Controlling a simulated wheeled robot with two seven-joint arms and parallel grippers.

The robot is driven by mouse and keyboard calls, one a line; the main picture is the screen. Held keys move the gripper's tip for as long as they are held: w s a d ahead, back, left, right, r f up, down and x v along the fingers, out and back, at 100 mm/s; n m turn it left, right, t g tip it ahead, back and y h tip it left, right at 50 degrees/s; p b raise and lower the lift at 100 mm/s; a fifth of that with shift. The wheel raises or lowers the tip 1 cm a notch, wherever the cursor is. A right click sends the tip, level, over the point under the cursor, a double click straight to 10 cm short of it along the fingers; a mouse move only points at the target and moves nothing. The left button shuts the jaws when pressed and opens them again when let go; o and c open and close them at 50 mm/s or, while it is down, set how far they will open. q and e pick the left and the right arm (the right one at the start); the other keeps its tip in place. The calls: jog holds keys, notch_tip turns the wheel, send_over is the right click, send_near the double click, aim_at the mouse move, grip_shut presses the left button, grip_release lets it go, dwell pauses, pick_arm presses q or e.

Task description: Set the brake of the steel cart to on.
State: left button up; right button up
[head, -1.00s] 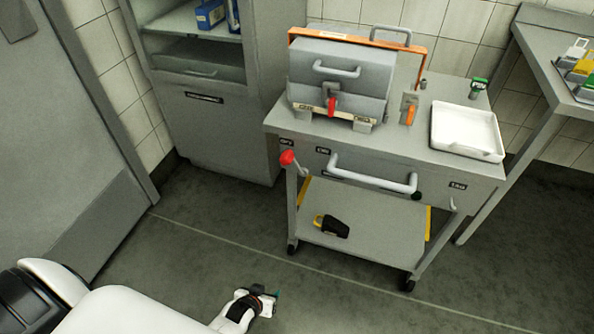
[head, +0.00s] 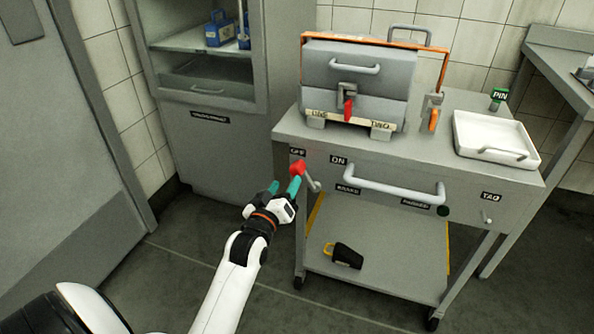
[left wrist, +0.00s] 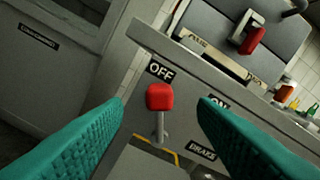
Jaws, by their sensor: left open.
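The steel cart (head: 460,176) stands ahead with a machine on its top. The brake lever is at the left of its front panel. Its red knob (head: 297,168) is up at the left, by the OFF label (head: 298,152); the ON label (head: 338,160) is to its right. My left gripper (head: 284,187) is open at the knob's left and near side. In the left wrist view the red knob (left wrist: 160,96) stands between the two teal fingers, farther off than their tips, with no contact to be seen. My right gripper is not in view.
A pull handle (head: 392,190) juts from the cart front, right of the lever. A white tray (head: 495,137) sits on the cart top. A dark object with yellow (head: 343,255) lies on the lower shelf. A grey cabinet (head: 215,145) stands at the left.

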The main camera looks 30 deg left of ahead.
aim_at(293, 171)
pick_arm(q)
jog(key=b+x, duration=0.1)
jog(key=x, duration=0.7)
jog(key=shift+w, duration=0.2)
grip_shut()
